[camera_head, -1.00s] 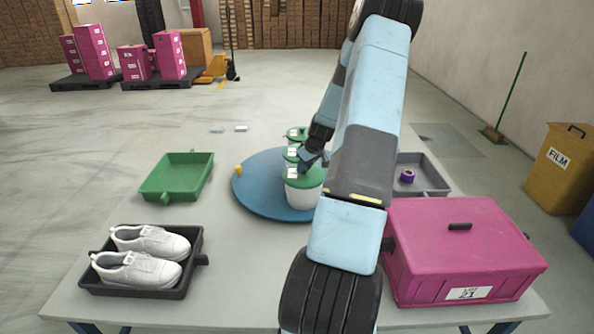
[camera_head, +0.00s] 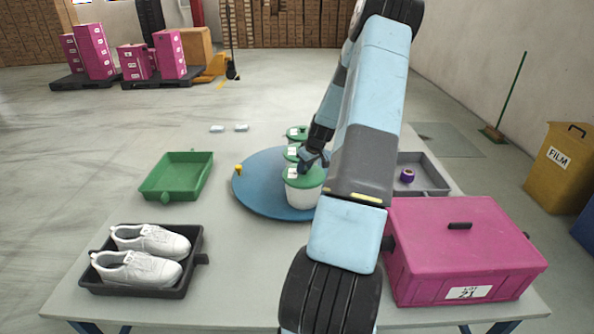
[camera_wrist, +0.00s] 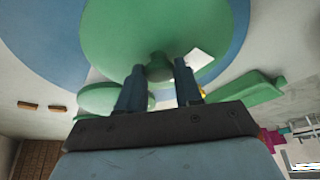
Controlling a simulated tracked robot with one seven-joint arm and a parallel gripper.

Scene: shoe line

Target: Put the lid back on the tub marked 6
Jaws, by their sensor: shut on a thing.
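White tubs with green lids stand in a row on a round blue turntable (camera_head: 262,197). The nearest white tub (camera_head: 303,198) has a green lid (camera_head: 303,179) on or right at its top; I cannot tell whether it is fully seated. My gripper (camera_head: 314,158) is at this lid, and in the wrist view my gripper (camera_wrist: 159,72) is shut on the knob of the green lid (camera_wrist: 150,25). A white label shows on the lid, but its number is too small to read. Further green lids (camera_head: 292,153) show behind, partly hidden by my arm.
A green tray (camera_head: 178,176) is empty at left. White shoes (camera_head: 140,255) sit in a dark tray at front left. A pink box (camera_head: 462,250) stands at front right, with a grey tray (camera_head: 428,180) holding a purple roll behind it.

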